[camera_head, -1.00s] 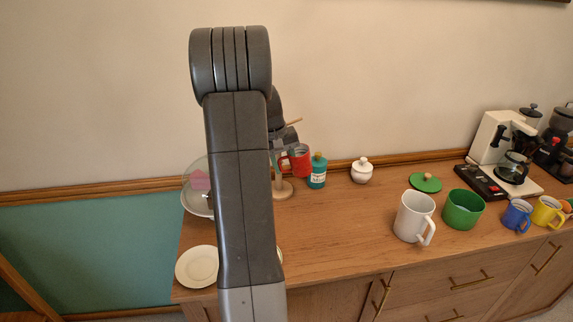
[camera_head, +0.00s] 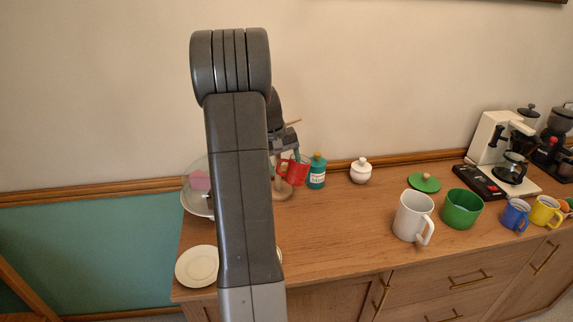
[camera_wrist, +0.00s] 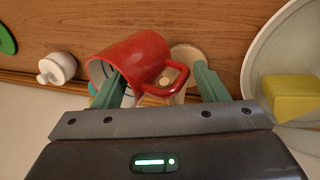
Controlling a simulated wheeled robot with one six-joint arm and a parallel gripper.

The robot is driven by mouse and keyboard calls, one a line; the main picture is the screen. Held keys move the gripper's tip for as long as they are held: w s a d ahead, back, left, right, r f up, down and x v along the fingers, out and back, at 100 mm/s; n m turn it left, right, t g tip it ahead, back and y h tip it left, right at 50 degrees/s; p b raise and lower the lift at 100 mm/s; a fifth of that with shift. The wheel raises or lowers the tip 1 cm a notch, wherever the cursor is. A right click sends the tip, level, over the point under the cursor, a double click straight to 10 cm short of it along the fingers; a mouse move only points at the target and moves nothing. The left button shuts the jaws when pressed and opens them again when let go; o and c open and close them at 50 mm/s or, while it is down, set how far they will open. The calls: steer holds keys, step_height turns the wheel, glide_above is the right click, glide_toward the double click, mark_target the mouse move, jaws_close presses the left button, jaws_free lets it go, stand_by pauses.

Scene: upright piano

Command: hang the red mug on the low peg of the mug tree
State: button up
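The red mug (camera_head: 297,172) is tilted beside the mug tree, whose round base (camera_head: 283,193) stands on the wooden top. In the wrist view the red mug (camera_wrist: 140,56) lies slanted across the picture, its handle towards the tree's base (camera_wrist: 186,52). My gripper (camera_wrist: 160,82) has its two green fingers spread wide. One finger overlaps the mug's mouth; the other is beyond the handle. Whether the handle is around the low peg cannot be told; my arm hides most of the tree in the head view.
A teal jar (camera_head: 317,172) stands close right of the red mug. A white sugar pot (camera_head: 361,171), white mug (camera_head: 413,216) and green pot (camera_head: 462,209) are further right. A plate rack or bowl (camera_head: 197,200) and white plate (camera_head: 197,266) are left.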

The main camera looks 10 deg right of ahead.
steer(key=shift+w+f, duration=0.3)
steer(key=shift+w, duration=0.1)
steer(key=shift+w+a+r, duration=0.1)
steer(key=shift+r, duration=0.4)
steer(key=b+v, duration=0.1)
steer(key=v, duration=1.2)
steer(key=shift+s+r+b, duration=0.25)
steer(key=shift+s+b, duration=0.05)
steer(key=shift+s, duration=0.15)
steer(key=shift+f, duration=0.1)
steer(key=x, duration=0.6)
steer(key=w+p+x, duration=0.1)
steer(key=x, duration=0.2)
steer(key=shift+w+a, duration=0.1)
steer(key=shift+a, duration=0.05)
